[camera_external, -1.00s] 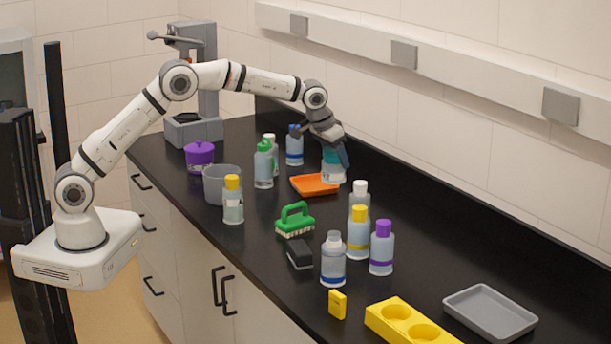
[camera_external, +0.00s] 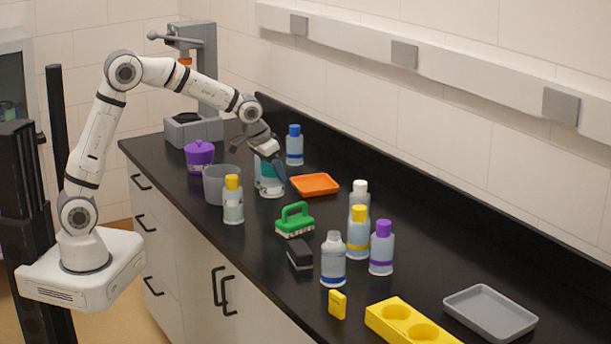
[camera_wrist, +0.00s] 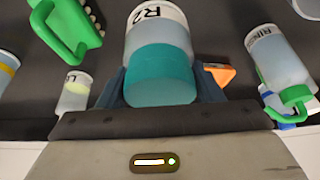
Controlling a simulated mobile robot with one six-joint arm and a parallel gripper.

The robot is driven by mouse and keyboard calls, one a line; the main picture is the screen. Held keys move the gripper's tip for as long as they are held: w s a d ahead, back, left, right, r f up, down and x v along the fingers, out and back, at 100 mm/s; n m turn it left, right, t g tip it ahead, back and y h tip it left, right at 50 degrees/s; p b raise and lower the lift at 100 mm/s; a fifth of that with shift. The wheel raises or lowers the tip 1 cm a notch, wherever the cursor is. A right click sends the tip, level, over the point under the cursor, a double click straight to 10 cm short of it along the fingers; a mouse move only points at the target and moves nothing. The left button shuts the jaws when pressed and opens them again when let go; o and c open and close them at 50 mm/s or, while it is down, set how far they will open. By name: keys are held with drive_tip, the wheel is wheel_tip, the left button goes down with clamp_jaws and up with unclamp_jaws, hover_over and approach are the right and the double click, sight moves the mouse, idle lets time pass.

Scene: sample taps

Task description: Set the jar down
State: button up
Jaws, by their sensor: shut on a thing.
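The jar (camera_external: 270,188) is a clear jar with a teal lid. In the wrist view, the jar (camera_wrist: 157,42) shows a white label reading "R2", and its teal lid faces the camera. My gripper (camera_external: 269,162) is shut on it from above, with dark fingers at both sides of the lid. The jar is upright or nearly so, in front of the green-capped bottle and right of the grey bin. I cannot tell whether its base touches the black counter (camera_external: 420,300).
The grey bin (camera_external: 216,186) and a yellow-capped bottle (camera_external: 233,205) stand close left. The green-capped rinse bottle (camera_wrist: 275,60) is close by. An orange tray (camera_external: 316,184) lies right, a green brush (camera_external: 295,222) in front. Counter between jar and brush is bare.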

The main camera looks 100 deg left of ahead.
sight(274, 188)
drive_tip(key=shift+f, duration=2.9)
drive_tip(key=shift+f, duration=0.2)
drive_tip(key=o, duration=1.3)
drive_tip(key=shift+r, duration=0.15)
